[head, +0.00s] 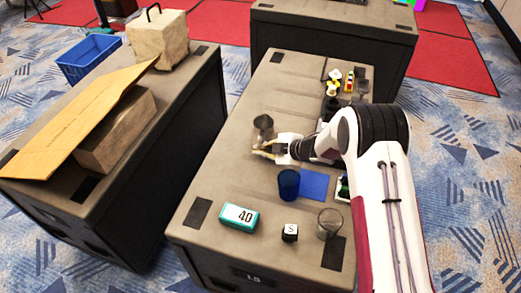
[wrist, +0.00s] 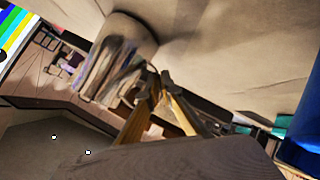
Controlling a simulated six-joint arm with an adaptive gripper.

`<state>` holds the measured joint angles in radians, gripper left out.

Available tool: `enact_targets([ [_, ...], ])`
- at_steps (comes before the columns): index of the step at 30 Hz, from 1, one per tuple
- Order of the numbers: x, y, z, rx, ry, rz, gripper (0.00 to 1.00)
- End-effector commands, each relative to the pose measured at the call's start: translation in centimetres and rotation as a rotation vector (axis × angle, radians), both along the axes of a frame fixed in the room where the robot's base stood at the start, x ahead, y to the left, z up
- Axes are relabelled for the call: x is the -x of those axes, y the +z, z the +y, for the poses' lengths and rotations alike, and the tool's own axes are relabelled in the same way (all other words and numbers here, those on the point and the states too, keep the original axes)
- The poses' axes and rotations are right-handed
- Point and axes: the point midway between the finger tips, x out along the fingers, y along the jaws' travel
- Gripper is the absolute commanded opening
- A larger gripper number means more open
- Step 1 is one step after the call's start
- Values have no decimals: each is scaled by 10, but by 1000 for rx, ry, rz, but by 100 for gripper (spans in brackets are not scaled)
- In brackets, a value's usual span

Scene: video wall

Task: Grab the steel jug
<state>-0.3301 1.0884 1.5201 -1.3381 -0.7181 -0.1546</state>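The steel jug (head: 263,122) looks like a shiny grey, mirror-like vessel on the dark table, left of my gripper's wrist. In the wrist view the reflective jug (wrist: 112,62) is left of and beyond the fingertips, with a rounded edge against the tabletop. My gripper (head: 256,149) is low over the table, just in front of the jug in the head view. Its two yellowish fingers show a gap between them and hold nothing. In the wrist view the fingers (wrist: 158,82) come close together at the tips, near the jug's side. Whether they touch it is unclear.
A blue cup (head: 288,184) stands by a blue square (head: 317,184). Several small items (head: 345,82) sit at the back right. The table's left side is clear.

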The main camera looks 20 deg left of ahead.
Motion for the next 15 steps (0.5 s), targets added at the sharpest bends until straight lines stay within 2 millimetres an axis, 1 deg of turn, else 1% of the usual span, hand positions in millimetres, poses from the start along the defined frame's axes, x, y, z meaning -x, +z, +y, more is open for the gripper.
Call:
enact_targets([
  [8, -1, 13, 0, -1, 1, -3, 0],
  [15, -1, 28, 0, -2, 1, -4, 0],
])
